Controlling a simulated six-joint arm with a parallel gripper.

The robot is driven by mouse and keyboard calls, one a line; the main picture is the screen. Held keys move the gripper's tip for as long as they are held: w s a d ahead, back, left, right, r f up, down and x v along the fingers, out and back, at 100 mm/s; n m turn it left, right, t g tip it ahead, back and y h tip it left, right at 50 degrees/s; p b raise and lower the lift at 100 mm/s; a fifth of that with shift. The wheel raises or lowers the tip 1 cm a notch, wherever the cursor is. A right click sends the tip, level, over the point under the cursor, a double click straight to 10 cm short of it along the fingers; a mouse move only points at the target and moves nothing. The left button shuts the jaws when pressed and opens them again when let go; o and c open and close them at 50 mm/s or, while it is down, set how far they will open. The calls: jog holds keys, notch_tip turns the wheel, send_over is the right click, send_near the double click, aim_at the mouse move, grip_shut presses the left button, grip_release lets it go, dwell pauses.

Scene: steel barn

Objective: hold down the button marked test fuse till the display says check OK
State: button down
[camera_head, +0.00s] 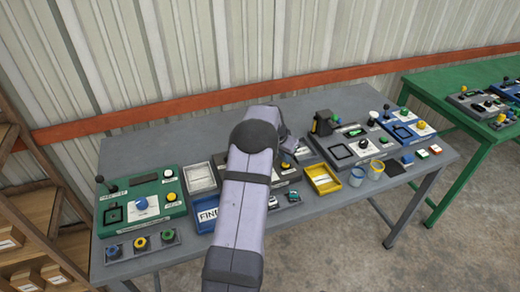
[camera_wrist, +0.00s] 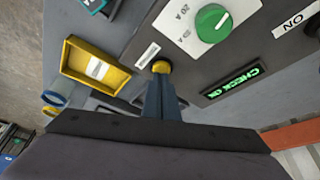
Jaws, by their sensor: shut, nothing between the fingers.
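A yellow button (camera_wrist: 161,67) on a dark grey panel sits right at the tip of my gripper in the wrist view. A small white label (camera_wrist: 148,54) lies beside it, its print too small to read. My gripper (camera_wrist: 162,88) is shut and empty, its fingertips against the button; how far the button is pressed I cannot tell. The display (camera_wrist: 230,81) on the same panel is lit green and reads CHECK OK.
A green knob (camera_wrist: 213,23) with amp marks and an ON label (camera_wrist: 294,21) are close by on the panel. A green panel (camera_head: 142,201) is at left.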

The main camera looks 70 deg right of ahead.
notch_tip(320, 180, up, 6)
jog(key=p, duration=0.3)
jog(key=shift+r, duration=0.15)
dwell(0.5)
